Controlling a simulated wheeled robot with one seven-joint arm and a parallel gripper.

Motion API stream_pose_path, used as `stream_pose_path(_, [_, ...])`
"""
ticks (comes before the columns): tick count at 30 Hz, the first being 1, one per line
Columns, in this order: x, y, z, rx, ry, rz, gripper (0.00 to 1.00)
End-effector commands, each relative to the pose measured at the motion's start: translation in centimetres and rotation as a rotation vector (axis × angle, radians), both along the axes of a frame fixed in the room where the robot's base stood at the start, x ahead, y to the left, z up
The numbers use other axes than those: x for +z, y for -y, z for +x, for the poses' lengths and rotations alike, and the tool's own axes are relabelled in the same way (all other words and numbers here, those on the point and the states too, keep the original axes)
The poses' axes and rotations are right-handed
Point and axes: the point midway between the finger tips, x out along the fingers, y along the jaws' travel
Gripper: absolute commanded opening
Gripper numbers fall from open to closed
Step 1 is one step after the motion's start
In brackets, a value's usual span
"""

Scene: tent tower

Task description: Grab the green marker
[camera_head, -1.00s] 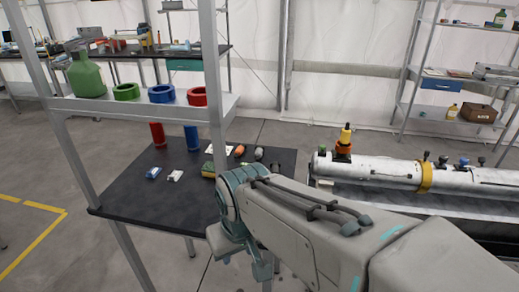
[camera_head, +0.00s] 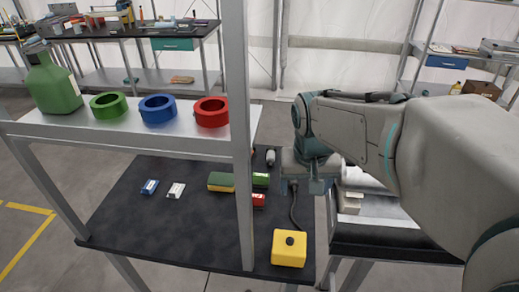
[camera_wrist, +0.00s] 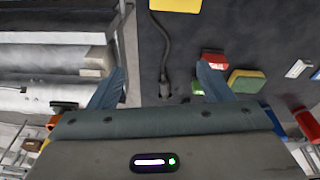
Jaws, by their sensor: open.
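I cannot make out a clear green marker. A small green item (camera_head: 260,180) lies on the black table (camera_head: 150,228), right of a green-and-yellow sponge (camera_head: 221,182); its exact kind is unclear. It also shows in the wrist view (camera_wrist: 197,88), partly hidden by my right finger. My gripper (camera_wrist: 160,76) is open and empty, with its blue fingers spread apart. In the head view its end hangs over the right edge of the table, right of the green item.
A red item (camera_head: 258,200), blue item (camera_head: 150,187), white item (camera_head: 176,190) and yellow box (camera_head: 289,248) with a cable sit on the table. A shelf post (camera_head: 240,130) stands in front. Green (camera_head: 109,105), blue (camera_head: 158,107) and red (camera_head: 211,111) rings sit on the shelf above.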

Motion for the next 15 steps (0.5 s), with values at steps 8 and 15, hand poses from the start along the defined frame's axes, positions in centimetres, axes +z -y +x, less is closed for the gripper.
stream_pose_path(8, [0.9,-3.8,9.1,-0.056,-0.079,0.004,0.73])
stream_pose_path(15, [-0.1,-7.1,14.7,-0.097,-0.131,0.027,0.73])
